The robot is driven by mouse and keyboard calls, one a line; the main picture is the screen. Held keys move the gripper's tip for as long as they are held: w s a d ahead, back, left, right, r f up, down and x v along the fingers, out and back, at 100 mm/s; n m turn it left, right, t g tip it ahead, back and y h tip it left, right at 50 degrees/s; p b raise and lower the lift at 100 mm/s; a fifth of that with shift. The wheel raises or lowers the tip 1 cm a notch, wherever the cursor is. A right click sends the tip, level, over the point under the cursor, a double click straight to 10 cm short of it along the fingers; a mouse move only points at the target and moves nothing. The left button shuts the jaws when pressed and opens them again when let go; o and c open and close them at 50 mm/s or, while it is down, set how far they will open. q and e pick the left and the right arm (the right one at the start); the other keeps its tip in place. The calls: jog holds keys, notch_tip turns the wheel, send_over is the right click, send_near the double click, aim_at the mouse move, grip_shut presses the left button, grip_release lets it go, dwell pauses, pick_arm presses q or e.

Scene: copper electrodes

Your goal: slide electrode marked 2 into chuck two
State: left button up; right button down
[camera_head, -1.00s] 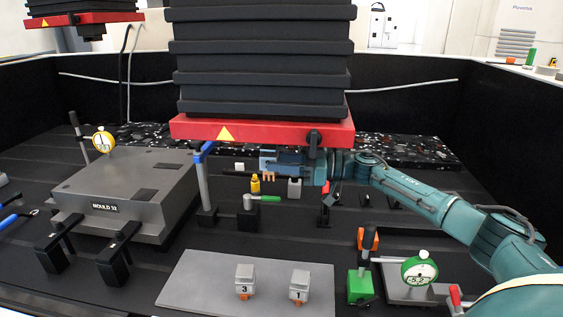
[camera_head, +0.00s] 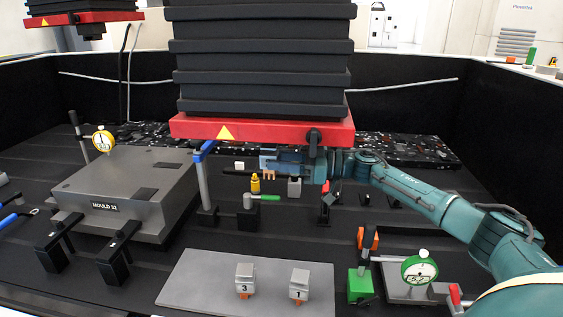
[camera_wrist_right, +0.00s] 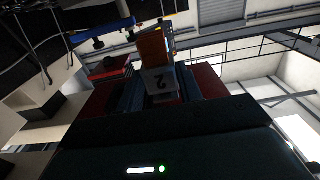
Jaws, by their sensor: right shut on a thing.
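The electrode marked 2 (camera_wrist_right: 160,80) has a grey block with a dark "2" and a copper part (camera_wrist_right: 152,46). My right gripper (camera_wrist_right: 152,90) is shut on the grey block, with the copper end pointing away from the wrist. In the head view my right gripper (camera_head: 268,168) is just below the red machine head (camera_head: 265,129), and only a little copper (camera_head: 268,174) shows there. No chuck is clearly visible or labelled two; the underside of the head is hidden in the head view. My left gripper is not in view.
Electrodes marked 3 (camera_head: 244,277) and 1 (camera_head: 299,284) stand on a grey plate (camera_head: 205,285) in front. A grey mould block (camera_head: 125,190) is at left. Below my gripper are a yellow fitting (camera_head: 255,184) and a green-handled clamp (camera_head: 264,197). A green dial gauge (camera_head: 419,268) stands at right.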

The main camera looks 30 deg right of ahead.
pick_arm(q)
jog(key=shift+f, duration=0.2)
pick_arm(e)
jog(key=shift+w+d+r, duration=0.15)
jog(key=shift+w+d, duration=0.6)
jog(key=shift+w, duration=0.3)
pick_arm(q)
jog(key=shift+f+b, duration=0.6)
jog(key=shift+b, duration=0.25)
pick_arm(e)
jog(key=shift+w+d, duration=0.85)
jog(key=shift+w, duration=0.25)
jog(key=c, duration=0.9)
grip_release()
pick_arm(q)
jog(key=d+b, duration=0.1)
jog(key=b, duration=0.2)
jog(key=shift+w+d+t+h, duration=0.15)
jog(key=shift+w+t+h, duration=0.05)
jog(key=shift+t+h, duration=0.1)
pick_arm(e)
jog(key=shift+o, duration=0.2)
jog(key=v, duration=1.3)
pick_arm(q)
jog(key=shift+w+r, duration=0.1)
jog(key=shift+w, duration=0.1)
pick_arm(e)
jog(key=shift+s, duration=0.1)
